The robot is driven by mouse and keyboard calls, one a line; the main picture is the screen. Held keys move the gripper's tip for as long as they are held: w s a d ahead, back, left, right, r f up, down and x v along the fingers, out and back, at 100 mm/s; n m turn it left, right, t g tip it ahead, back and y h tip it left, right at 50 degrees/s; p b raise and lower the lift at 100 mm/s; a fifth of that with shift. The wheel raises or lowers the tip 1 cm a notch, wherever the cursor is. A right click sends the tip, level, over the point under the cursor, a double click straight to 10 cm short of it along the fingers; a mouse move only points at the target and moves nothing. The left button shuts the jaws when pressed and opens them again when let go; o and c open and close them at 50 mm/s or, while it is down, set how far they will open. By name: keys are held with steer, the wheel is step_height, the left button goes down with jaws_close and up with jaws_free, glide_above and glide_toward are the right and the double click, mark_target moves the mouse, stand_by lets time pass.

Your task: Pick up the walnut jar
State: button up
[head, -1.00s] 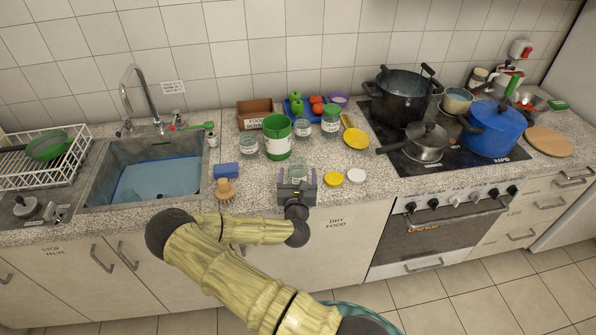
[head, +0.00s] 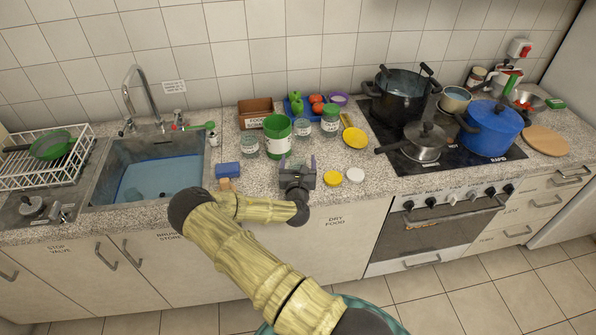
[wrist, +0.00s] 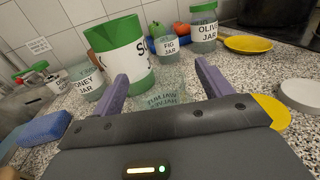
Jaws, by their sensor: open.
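The walnut jar (wrist: 163,92) is a clear glass jar with a pale label whose lettering appears upside down in the wrist view. It sits on the counter between the two purple fingers of my gripper (wrist: 161,72). The gripper is open, with a finger on either side of the jar; I cannot tell whether either finger touches it. In the head view my gripper (head: 298,163) is low over the front of the counter and hides most of the jar.
A green-and-white tin (wrist: 122,50) stands close behind the jar. The honey jar (wrist: 87,80), fig jar (wrist: 168,42) and olive jar (wrist: 203,36) stand around it. A yellow lid (head: 333,178) and a white lid (head: 355,175) lie right; a blue sponge (head: 228,170) lies left.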

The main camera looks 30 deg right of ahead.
steer(key=shift+c, duration=0.5)
steer(key=c, duration=1)
steer(key=shift+r, duration=0.1)
steer(key=shift+r, duration=0.6)
steer(key=c, duration=0.4)
step_height(320, 180, up, 9)
steer(key=shift+f+b, duration=0.15)
steer(key=shift+b, duration=0.85)
steer(key=shift+c, duration=0.2)
